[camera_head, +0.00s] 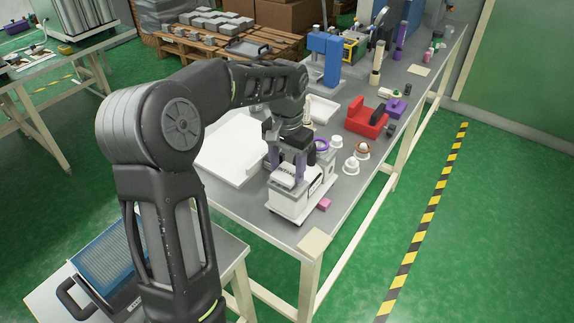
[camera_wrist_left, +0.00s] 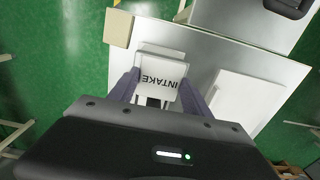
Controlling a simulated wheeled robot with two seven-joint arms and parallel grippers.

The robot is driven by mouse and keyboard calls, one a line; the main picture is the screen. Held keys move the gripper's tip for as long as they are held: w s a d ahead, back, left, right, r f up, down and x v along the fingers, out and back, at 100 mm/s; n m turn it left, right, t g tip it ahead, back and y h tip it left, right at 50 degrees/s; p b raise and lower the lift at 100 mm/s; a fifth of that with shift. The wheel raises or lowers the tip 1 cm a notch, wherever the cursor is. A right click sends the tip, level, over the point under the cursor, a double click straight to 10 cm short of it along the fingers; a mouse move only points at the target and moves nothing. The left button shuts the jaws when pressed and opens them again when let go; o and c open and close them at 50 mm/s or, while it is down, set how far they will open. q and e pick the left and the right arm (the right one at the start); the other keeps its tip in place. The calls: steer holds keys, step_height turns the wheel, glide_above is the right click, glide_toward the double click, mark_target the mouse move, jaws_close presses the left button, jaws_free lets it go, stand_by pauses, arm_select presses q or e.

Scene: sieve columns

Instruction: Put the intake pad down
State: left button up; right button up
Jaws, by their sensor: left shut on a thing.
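The intake pad (camera_wrist_left: 160,73) is a white block with the word INTAKE on it, upside down in the left wrist view. My left gripper (camera_head: 287,167) is shut on it, with one purple finger on each side. In the head view the gripper is low over a white box-like unit (camera_head: 312,200) with small dark feet at the near end of the grey bench (camera_head: 251,207). The gripper partly covers the top of this unit. I cannot tell whether the pad is apart from what is under it. My right gripper is not in view.
A white tray (camera_head: 228,150) lies left of the gripper. A pink cube (camera_head: 323,204) sits by the white unit, and a beige square (camera_head: 314,243) marks the bench corner. White round pieces (camera_head: 351,166), a red holder (camera_head: 367,120) and a blue stand (camera_head: 323,58) are farther back.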

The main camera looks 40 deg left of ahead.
mark_target(287, 172)
arm_select(q)
steer(key=shift+f, duration=0.65)
steer(key=shift+f+b, duration=0.6)
steer(key=shift+b, duration=0.05)
steer(key=o, duration=1.4)
steer(key=shift+c, duration=0.2)
steer(key=shift+r, duration=0.1)
step_height(287, 172, up, 8)
steer(key=shift+f, duration=0.15)
